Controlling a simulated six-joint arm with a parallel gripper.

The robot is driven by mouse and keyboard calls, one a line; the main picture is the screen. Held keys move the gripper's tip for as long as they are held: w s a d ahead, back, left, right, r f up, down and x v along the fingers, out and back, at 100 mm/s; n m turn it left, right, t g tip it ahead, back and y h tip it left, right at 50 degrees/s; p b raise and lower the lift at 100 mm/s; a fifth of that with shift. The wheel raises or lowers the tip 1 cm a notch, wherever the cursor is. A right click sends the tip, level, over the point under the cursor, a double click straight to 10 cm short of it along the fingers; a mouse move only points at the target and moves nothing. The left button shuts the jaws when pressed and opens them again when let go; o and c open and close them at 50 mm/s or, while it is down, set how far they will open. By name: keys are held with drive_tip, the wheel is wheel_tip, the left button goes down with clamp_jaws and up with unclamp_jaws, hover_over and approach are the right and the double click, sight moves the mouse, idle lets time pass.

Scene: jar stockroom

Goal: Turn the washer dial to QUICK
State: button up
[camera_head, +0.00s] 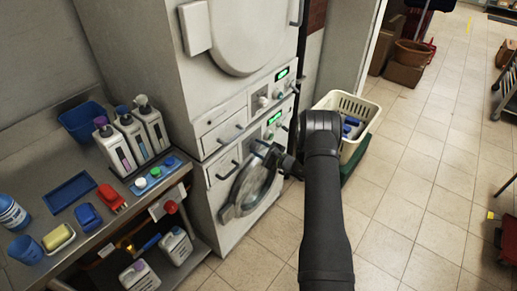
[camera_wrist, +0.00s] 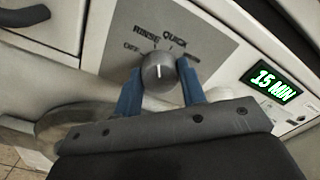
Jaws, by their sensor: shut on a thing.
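The round grey washer dial (camera_wrist: 158,72) sits on a grey panel in the wrist view. Its white pointer line points up in the picture, roughly between the RINSE label (camera_wrist: 146,33) and the QUICK label (camera_wrist: 175,40); I cannot tell exactly which mark it meets. OFF is at the left, and another label at the right is partly hidden. My gripper (camera_wrist: 160,88) has its blue fingers shut on the dial, one on each side. In the head view my gripper (camera_head: 270,153) is at the front of the lower machine (camera_head: 228,172); the dial is hard to make out there.
A lit green display (camera_wrist: 271,79) reads 15 MIN right of the dial. The round door (camera_head: 248,188) is below my gripper. A cream laundry basket (camera_head: 360,108) stands right of the machines. A counter (camera_head: 40,215) with bottles is at the left. The tiled floor at right is largely open.

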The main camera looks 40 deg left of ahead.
drive_tip(key=m, duration=0.6)
idle(0.6)
drive_tip(key=o, duration=1)
drive_tip(key=d, duration=1.7)
drive_tip(key=shift+d, duration=0.25)
drive_tip(key=a, duration=1.7)
drive_tip(key=shift+a, duration=0.25)
